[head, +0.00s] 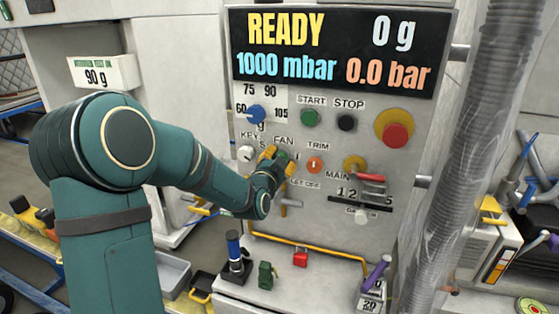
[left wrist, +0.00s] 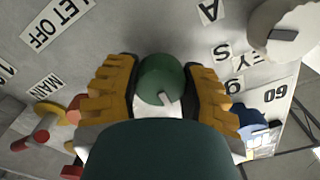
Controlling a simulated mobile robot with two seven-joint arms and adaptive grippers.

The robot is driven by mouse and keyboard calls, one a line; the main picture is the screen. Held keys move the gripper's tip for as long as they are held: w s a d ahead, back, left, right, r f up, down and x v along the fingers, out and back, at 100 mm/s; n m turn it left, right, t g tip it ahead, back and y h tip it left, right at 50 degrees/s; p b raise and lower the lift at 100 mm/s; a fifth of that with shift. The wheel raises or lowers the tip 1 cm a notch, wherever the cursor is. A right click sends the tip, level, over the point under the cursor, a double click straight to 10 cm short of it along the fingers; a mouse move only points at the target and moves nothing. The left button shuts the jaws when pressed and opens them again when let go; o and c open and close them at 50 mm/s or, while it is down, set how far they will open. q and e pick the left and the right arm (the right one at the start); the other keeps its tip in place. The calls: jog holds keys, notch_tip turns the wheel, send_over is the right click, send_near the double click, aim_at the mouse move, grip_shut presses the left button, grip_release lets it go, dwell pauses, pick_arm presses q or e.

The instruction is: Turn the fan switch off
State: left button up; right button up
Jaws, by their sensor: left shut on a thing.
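The fan switch is a round green knob under the FAN label on the grey panel (head: 335,150). In the head view the knob (head: 284,154) is partly covered by my left gripper (head: 275,161). In the left wrist view the green knob (left wrist: 160,76) sits between the two yellow fingers of my left gripper (left wrist: 162,68), which is shut on it from both sides. A pale pointer mark shows on the knob's near edge. My right gripper is in neither view.
The KEY knob (head: 246,153) is left of the fan switch, the blue dial (head: 256,113) above left, and the orange TRIM knob (head: 315,164) to the right. A red emergency button (head: 396,135) is farther right. A yellow pipe (head: 310,249) runs below.

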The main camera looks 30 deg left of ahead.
pick_arm(q)
jog(key=shift+r+n, duration=0.15)
jog(key=shift+n, duration=0.35)
jog(key=o, duration=1.2)
jog(key=shift+w, duration=0.1)
jog(key=v, duration=1.2)
